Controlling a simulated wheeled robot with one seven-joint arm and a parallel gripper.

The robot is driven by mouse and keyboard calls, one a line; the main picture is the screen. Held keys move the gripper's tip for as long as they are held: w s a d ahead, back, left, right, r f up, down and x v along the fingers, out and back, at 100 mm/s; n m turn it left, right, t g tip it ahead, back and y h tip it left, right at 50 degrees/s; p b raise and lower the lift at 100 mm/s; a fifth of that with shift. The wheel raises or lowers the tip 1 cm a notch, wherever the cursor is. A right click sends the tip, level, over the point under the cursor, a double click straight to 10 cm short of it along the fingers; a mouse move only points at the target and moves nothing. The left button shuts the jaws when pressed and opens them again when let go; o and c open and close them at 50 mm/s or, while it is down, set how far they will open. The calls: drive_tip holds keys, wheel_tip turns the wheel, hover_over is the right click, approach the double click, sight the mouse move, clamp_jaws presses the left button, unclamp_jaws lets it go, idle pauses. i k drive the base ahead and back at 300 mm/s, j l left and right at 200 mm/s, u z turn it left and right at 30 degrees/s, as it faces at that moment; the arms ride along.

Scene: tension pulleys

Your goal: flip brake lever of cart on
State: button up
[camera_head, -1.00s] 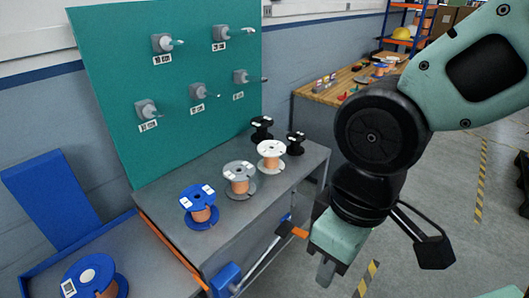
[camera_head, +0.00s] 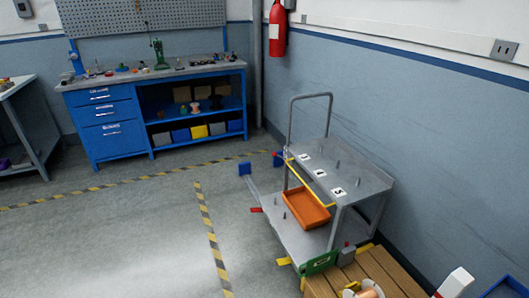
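A grey two-level cart (camera_head: 362,181) stands right of centre, with a tall hoop handle (camera_head: 311,97) at its far end. Its upper shelf has upright pegs and numbered labels. A small red tab (camera_head: 255,210) sticks out at the lower deck's left edge, and a yellow tab (camera_head: 283,261) at its near corner. I cannot tell which part is the brake lever or how it is set. My gripper is not in view.
An orange tray (camera_head: 306,207) sits on the lower deck. A green plate (camera_head: 318,263) is at the near end, beside a wooden slatted surface (camera_head: 385,275). A blue workbench (camera_head: 121,129) stands behind. The floor (camera_head: 130,240) left of the cart is clear.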

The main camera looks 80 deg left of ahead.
sight(274, 154)
drive_tip(key=u, duration=2.45)
drive_tip(key=i+j+z, duration=0.1)
drive_tip(key=i+j, duration=0.35)
drive_tip(key=i, duration=0.35)
drive_tip(key=i+j, duration=0.45)
drive_tip(key=i, duration=0.3)
drive_tip(key=i+j+z, duration=0.15)
drive_tip(key=i+j, duration=0.35)
drive_tip(key=i, duration=0.3)
drive_tip(key=i+j, duration=0.55)
drive_tip(key=i, duration=0.2)
drive_tip(key=z, duration=0.05)
